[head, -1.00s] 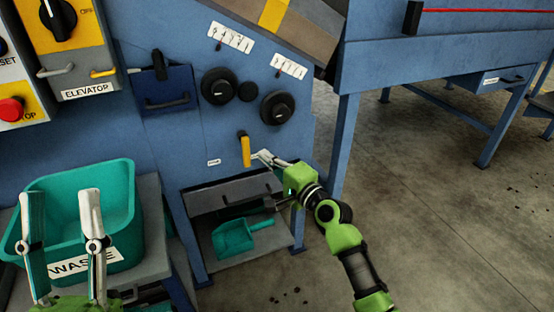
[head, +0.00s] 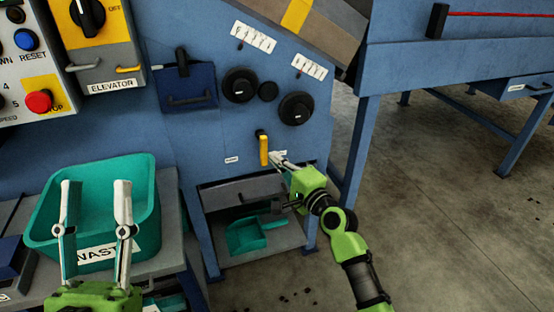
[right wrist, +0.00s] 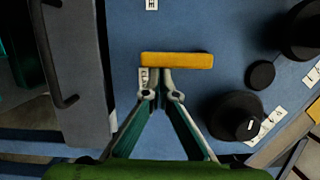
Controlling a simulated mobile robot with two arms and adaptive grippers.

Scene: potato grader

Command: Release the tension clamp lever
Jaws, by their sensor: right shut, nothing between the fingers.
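The yellow clamp lever (head: 264,151) hangs down from its pivot on the blue machine panel, below the black knobs. It also shows in the right wrist view (right wrist: 177,60), lying across just beyond the fingertips. My right gripper (head: 274,156) is shut and empty beside the lever's right side. In the right wrist view its fingertips (right wrist: 163,72) meet at the lever's near edge; whether they touch it I cannot tell. My left gripper (head: 95,186) is open and empty, in front of the teal waste bin.
The teal waste bin (head: 150,215) stands on a grey stand at the left. Black knobs (head: 297,108) are above the lever. A grey drawer (head: 240,191) and a teal scoop (head: 245,235) are below it. Open floor lies at the right.

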